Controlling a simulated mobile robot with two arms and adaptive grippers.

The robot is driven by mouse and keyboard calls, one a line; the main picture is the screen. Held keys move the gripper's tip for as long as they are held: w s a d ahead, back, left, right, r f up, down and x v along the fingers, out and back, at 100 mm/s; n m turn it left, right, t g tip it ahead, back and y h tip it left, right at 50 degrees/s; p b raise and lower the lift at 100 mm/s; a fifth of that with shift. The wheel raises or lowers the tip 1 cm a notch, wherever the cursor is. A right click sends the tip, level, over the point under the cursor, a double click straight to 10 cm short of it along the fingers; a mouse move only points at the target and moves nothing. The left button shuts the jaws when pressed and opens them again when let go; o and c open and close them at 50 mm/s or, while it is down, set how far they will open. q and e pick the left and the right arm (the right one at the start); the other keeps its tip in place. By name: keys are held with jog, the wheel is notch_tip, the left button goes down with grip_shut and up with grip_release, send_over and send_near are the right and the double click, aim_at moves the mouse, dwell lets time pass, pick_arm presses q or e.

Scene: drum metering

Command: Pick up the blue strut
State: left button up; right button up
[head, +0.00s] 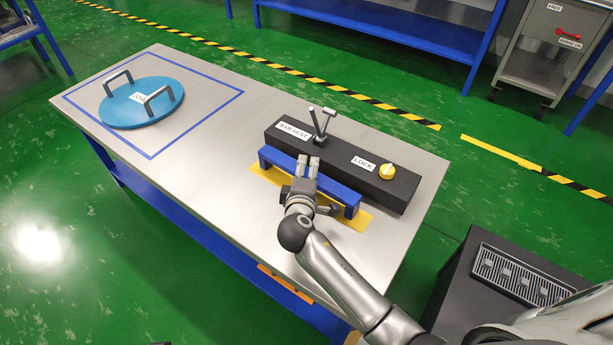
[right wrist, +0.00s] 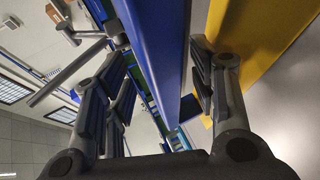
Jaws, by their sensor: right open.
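The blue strut (head: 338,190) is a low bar with a leg at each end. It stands on a yellow patch (head: 261,171) on the table, along the near side of a black block. My right gripper (head: 308,163) is over the middle of the strut and hides part of it. In the right wrist view the strut (right wrist: 155,45) runs between the two open fingers of the gripper (right wrist: 160,72), with a gap visible on the right. Contact with the left finger is unclear. My left gripper is not in view.
The black block (head: 340,166) carries a BAR-REST label, a metal post with a bar (head: 321,124), a LOCK label and a yellow knob (head: 387,171). A round blue lid (head: 140,103) with two handles lies inside a blue outline at the left. The table (head: 215,140) between is bare.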

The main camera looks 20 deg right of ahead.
jog(key=shift+s, duration=0.1)
grip_shut()
jog(key=shift+f, duration=0.1)
dwell(0.4)
